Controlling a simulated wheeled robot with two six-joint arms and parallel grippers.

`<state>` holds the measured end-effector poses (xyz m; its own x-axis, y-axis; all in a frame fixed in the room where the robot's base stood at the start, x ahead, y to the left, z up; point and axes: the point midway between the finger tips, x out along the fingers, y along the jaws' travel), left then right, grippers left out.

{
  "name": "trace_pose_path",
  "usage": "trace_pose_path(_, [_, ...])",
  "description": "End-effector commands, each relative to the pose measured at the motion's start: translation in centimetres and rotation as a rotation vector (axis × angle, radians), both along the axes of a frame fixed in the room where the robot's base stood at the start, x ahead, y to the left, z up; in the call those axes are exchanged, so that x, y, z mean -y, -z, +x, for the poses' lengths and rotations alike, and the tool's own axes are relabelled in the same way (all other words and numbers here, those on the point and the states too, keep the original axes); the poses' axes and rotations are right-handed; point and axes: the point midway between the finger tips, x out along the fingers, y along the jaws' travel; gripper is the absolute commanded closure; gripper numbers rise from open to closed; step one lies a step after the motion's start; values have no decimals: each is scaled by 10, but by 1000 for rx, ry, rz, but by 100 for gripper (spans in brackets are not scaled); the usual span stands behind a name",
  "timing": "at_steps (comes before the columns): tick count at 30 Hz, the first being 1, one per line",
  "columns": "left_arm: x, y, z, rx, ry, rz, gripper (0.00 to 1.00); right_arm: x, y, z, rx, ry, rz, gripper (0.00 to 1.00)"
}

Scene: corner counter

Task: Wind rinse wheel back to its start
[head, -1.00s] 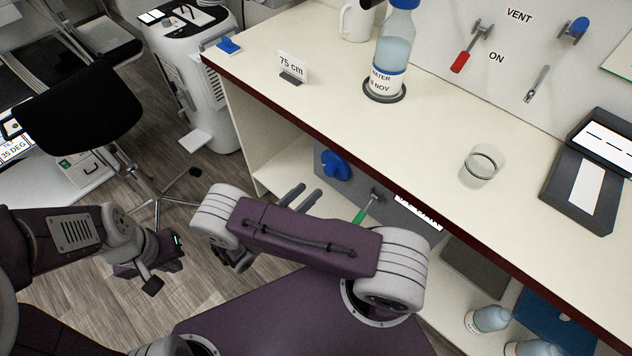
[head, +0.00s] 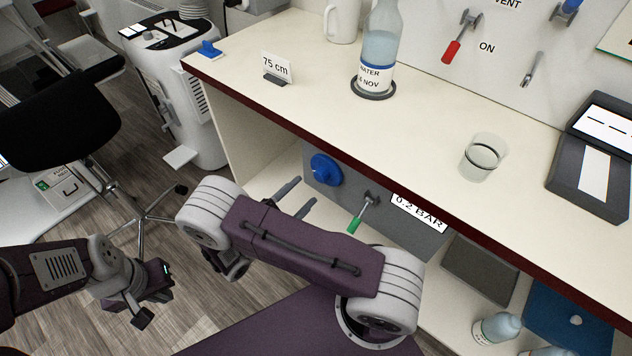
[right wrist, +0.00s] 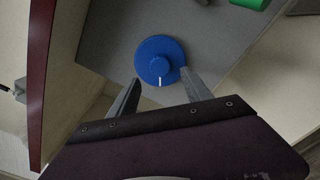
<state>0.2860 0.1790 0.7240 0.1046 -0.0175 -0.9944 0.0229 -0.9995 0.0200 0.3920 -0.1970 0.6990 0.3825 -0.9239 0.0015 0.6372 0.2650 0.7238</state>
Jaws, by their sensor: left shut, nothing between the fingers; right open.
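The blue round wheel (head: 325,169) is on a grey panel (head: 345,200) under the counter. In the right wrist view the wheel (right wrist: 152,48) shows a raised hub and a white mark at its lower edge. My right gripper (head: 298,195) is open, its fingers pointing at the wheel. In the right wrist view the fingertips (right wrist: 160,75) lie to either side of the wheel's lower part; whether they touch it I cannot tell. My left gripper (head: 151,295) is shut and empty, low at the left, away from the panel.
A green-handled lever (head: 356,222) and a "0.2 BAR" label (head: 418,212) sit right of the wheel. The counter edge (head: 360,165) overhangs the panel. A water bottle (head: 380,50) and a glass (head: 482,158) stand on top. Bottles (head: 497,328) are on the lower shelf.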

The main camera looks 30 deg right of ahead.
Motion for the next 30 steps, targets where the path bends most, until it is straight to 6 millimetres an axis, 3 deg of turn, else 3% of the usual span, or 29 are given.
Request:
trace_pose_path(3, [0,4,0,0,0,0,100,26,1,9,-1,6,0,43])
trace_pose_path(9, [0,8,0,0,0,0,100,54,1,21,-1,4,0,43])
trace_pose_path(19, [0,8,0,0,0,0,100,60,1,25,-1,0,1,43])
trace_pose_path(20, [0,8,0,0,0,0,100,60,1,25,-1,0,1,48])
trace_pose_path(25, [0,8,0,0,0,0,100,60,1,25,-1,1,0,96])
trace_pose_path(26, [0,8,0,0,0,0,100,60,1,25,-1,0,1,100])
trace_pose_path(30, [0,7,0,0,0,0,100,60,0,25,-5,1,-1,100])
